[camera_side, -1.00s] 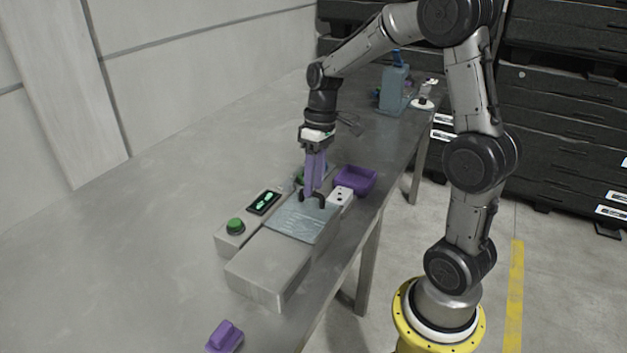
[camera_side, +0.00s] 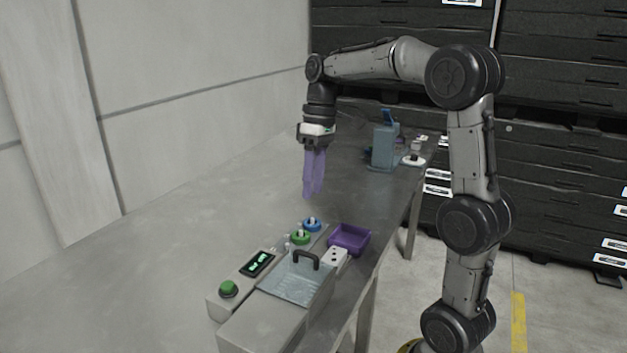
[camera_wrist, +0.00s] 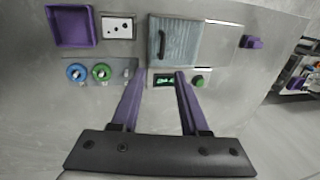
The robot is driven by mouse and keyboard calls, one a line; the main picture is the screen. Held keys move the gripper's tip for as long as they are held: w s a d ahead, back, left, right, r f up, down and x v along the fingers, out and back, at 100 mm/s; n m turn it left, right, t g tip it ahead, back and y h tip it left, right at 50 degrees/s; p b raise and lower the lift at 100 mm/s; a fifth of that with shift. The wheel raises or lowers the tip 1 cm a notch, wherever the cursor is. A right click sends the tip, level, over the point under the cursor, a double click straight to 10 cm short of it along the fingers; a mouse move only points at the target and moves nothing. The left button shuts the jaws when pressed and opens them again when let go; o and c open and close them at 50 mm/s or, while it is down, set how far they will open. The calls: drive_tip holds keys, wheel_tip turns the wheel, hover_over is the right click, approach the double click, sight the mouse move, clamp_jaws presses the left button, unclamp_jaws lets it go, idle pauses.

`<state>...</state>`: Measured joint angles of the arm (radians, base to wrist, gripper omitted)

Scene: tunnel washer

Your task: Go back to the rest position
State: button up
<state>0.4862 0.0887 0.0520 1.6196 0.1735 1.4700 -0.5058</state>
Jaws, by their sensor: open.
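My gripper (camera_side: 314,192) has two long purple fingers and hangs pointing down above the table, clear of the washer. In the wrist view its fingers (camera_wrist: 153,78) are spread apart with nothing between them. The grey washer (camera_side: 262,325) stands on the table below, with a ribbed, translucent lid (camera_side: 292,284) lying flat over its top and a dark handle (camera_side: 306,256) on it. Beside the lid are a lit display (camera_side: 258,263) and a green button (camera_side: 229,288).
A green knob (camera_side: 300,238) and a blue knob (camera_side: 312,224) sit behind the display. A purple tray (camera_side: 349,239) and a white socket block (camera_side: 335,258) stand right of them. A blue dispenser (camera_side: 383,147) stands at the back. The table's left side is clear.

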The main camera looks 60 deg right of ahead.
drive_tip(key=shift+r, duration=0.25)
drive_tip(key=s+a+r+n+t+h, duration=0.15)
drive_tip(key=s+a+r, duration=0.25)
drive_tip(key=s+a, duration=0.45)
drive_tip(key=s+a+f+m+t, duration=0.1)
drive_tip(key=s+a+f+t, duration=0.3)
drive_tip(key=s+f, duration=0.3)
wheel_tip(320, 180, down, 2)
drive_tip(key=shift+f+h, duration=0.2)
drive_tip(key=shift+h, duration=0.15)
drive_tip(key=shift+m, duration=0.25)
idle(1.7)
